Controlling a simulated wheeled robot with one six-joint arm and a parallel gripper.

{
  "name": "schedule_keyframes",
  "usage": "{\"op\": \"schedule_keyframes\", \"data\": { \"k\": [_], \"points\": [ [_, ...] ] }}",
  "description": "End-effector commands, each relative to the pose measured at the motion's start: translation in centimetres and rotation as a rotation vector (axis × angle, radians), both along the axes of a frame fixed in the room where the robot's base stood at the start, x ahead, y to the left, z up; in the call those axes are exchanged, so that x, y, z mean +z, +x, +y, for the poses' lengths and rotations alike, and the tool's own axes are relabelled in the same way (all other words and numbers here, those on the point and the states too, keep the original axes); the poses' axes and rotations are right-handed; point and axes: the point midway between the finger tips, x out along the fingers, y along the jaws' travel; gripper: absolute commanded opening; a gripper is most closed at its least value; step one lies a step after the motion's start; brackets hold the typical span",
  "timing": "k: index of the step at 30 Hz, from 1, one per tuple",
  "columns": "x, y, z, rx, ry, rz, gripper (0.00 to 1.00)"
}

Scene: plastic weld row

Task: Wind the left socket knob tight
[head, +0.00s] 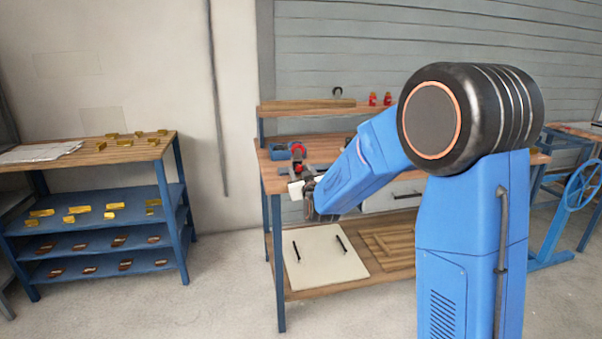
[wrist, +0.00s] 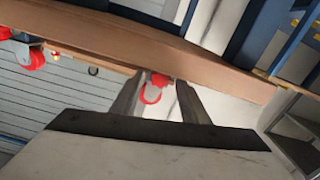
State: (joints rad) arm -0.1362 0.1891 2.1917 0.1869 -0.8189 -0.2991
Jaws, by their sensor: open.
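A red knob (wrist: 154,88) shows in the wrist view between the two grey fingers of my gripper (wrist: 157,84). The fingers are apart, and I cannot tell whether either touches the knob. A second red round part (wrist: 33,60) is at the left of the wrist view. In the head view, a red part (head: 298,150) stands at the left end of the wooden workbench (head: 274,184), just above my gripper (head: 298,187). I cannot tell which red part is the left socket knob. My arm hides much of the bench top.
A blue bin (head: 281,153) sits on the bench beside the red part. A raised shelf (head: 300,106) runs along the back and holds small red bottles (head: 373,98). A pale board (head: 320,258) lies on the lower shelf. A blue rack (head: 110,210) stands left, with clear floor between.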

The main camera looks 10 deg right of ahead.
Motion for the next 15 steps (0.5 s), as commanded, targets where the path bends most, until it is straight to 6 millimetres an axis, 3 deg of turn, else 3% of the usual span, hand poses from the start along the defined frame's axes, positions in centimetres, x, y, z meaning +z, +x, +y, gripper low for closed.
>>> {"op": "schedule_keyframes", "data": {
  "k": [15],
  "points": [
    [0.1,-7.9,0.0,0.0,-0.033,-0.001,0.41]
  ]
}}
